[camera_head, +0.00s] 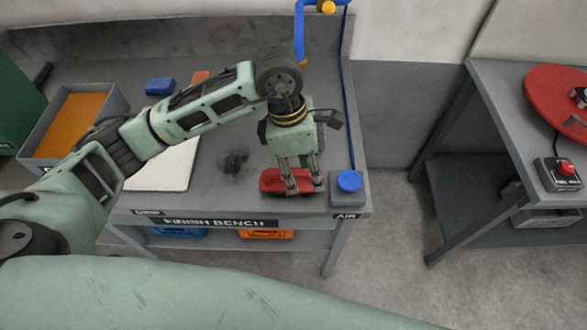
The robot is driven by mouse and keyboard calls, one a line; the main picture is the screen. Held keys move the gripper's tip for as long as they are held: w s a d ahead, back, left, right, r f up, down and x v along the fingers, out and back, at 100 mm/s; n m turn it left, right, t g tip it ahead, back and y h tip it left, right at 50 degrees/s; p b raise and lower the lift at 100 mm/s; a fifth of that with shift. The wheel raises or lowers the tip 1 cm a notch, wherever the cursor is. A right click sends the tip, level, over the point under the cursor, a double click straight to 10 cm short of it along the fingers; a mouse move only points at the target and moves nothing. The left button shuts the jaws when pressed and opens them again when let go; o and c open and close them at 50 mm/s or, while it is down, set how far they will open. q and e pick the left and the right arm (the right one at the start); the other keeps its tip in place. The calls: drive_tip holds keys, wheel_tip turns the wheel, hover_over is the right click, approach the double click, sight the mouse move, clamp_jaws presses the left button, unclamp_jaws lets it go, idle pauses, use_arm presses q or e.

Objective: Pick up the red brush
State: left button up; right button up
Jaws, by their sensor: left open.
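The red brush (270,179) lies on the grey finish bench (220,205) near its front edge, right of the middle. My left gripper (298,189) points down over the brush, with its fingers spread and reaching down at it. The fingers and gripper body hide part of the brush. I cannot tell whether the fingers touch it. My right gripper does not show.
A grey box with a blue button (348,181) sits close to the right of the gripper. A white sheet (165,167), a blue block (159,86) and a grey bin (112,98) are to the left. A second table (480,100) stands at right.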

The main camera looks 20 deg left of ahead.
use_arm(q)
drive_tip(key=a, duration=0.1)
drive_tip(key=w+a+y, duration=0.1)
drive_tip(key=a, duration=0.1)
drive_tip(key=w+a+y, duration=0.1)
drive_tip(key=a, duration=0.1)
drive_tip(key=shift+r+t, duration=0.1)
drive_tip(key=shift+t, duration=0.2)
drive_tip(key=shift+a+f+y, duration=0.25)
drive_tip(key=shift+a+y, duration=0.05)
drive_tip(key=f+p, duration=0.1)
drive_tip(key=f, duration=0.1)
drive_tip(key=f+p, duration=0.1)
drive_tip(key=f, duration=0.1)
drive_tip(key=f+p, duration=0.1)
drive_tip(key=f, duration=0.1)
drive_tip(key=shift+w+f, duration=0.15)
drive_tip(key=shift+w, duration=0.1)
drive_tip(key=shift+f, duration=0.35)
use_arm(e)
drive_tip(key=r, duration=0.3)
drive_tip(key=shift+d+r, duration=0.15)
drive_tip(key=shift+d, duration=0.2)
use_arm(q)
drive_tip(key=shift+c, duration=0.3)
clamp_jaws()
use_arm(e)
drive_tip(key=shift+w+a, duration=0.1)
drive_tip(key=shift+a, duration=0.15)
